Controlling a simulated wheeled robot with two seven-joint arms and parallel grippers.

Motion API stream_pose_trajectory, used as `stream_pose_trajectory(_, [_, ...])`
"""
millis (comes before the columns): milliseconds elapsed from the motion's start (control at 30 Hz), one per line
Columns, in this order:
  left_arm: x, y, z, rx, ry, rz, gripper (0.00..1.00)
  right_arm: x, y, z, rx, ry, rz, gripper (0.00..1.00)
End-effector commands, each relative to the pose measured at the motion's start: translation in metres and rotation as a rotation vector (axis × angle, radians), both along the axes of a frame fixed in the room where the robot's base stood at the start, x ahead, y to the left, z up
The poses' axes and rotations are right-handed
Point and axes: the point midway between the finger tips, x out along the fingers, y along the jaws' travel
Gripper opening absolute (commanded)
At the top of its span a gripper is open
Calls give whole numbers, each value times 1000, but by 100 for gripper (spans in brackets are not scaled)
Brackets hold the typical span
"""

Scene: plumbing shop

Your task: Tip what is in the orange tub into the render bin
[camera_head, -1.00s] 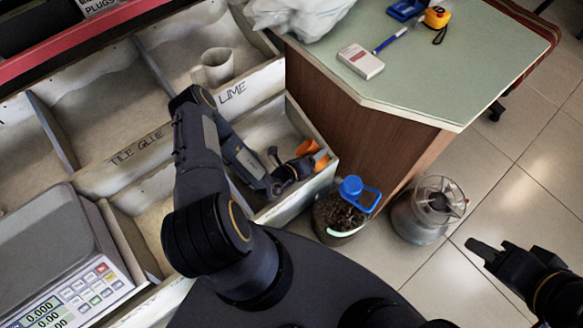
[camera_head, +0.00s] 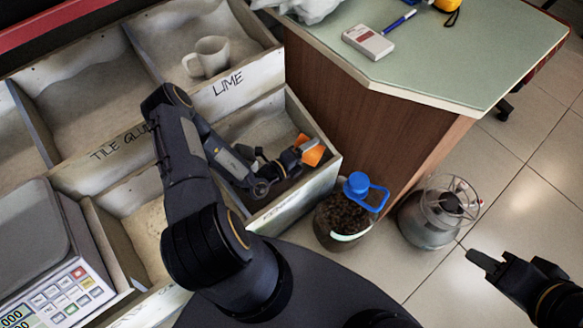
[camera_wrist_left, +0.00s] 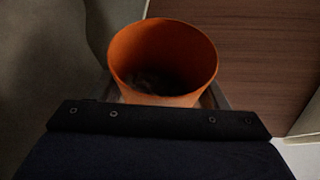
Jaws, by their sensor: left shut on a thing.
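The orange tub (camera_head: 313,153) is held above the front right bin, near its right wall, partly hidden by my left gripper (camera_head: 298,158). In the left wrist view the orange tub (camera_wrist_left: 122,62) shows its open mouth, with something dark and unclear low inside. My left gripper is shut on the tub. The bin below (camera_head: 300,194) holds greyish powder; the label on its front is too hidden to read, so I cannot confirm it is the render bin. My right gripper (camera_head: 484,261) is over the floor at the right, apart from everything; its finger gap is not clear.
A mug (camera_head: 207,58) sits in the bin marked LIME. A scale (camera_head: 50,270) stands at the left. A green-topped counter (camera_head: 440,60) rises right of the bins. A blue-topped container (camera_head: 340,218) and a metal canister (camera_head: 432,218) stand on the floor.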

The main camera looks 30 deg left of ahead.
Motion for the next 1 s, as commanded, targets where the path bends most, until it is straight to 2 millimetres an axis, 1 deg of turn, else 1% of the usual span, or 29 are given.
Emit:
stream_pose_trajectory(33, [0, 1, 1, -24, -3, 0, 43, 0, 0, -4, 0, 0, 0, 36])
stream_pose_trajectory(100, [0, 2, 3, -54, -3, 0, 43, 0, 0, -7, 0, 0, 0, 36])
stream_pose_trajectory(700, [0, 5, 7, -135, -4, 0, 43, 0, 0, -14, 0, -1, 0, 36])
stream_pose_trajectory(1000, [0, 6, 14, -176, -4, 1, 43, 0, 0, -11, 0, 0, 0, 36])
